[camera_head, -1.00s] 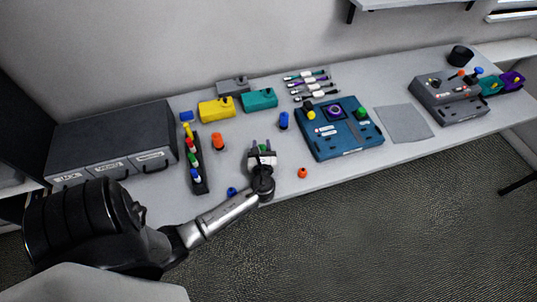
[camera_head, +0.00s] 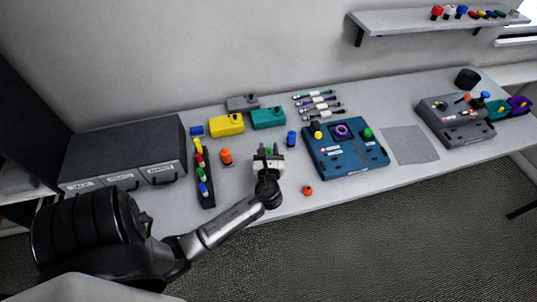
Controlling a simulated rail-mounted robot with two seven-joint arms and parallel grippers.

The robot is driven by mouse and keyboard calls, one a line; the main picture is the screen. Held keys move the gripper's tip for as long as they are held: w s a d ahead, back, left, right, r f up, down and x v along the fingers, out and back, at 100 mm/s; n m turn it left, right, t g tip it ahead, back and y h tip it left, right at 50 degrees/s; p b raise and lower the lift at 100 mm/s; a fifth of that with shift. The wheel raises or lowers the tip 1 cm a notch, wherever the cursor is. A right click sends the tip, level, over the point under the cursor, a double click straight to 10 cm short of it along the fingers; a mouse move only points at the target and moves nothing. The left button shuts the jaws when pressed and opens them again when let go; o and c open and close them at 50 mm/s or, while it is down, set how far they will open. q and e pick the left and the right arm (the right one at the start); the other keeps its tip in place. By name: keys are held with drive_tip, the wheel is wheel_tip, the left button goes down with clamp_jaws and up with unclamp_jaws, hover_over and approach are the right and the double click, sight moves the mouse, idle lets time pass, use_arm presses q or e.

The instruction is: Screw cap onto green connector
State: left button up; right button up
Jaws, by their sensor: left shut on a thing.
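My left gripper (camera_head: 268,156) is low over the front middle of the table, its fingers pointing away from me. It is shut on a small green piece (camera_head: 269,152) that shows between the fingertips. Whether this piece is the green connector or its cap is too small to tell, and the gripper hides most of it. A narrow black rack (camera_head: 208,201) left of the gripper holds a row of coloured pieces, including a green one (camera_head: 201,174). My right gripper is not in view.
An orange connector (camera_head: 226,156) and a blue one (camera_head: 291,139) stand beside the gripper. An orange cap (camera_head: 308,190) lies near the front edge. A blue control box (camera_head: 345,166) is to the right; a grey mat (camera_head: 409,144) lies beyond it. Grey drawers (camera_head: 125,146) stand left.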

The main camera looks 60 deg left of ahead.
use_arm(q)
drive_tip(key=shift+r, duration=0.85)
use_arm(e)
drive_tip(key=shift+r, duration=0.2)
use_arm(q)
drive_tip(key=o, duration=0.5)
clamp_jaws()
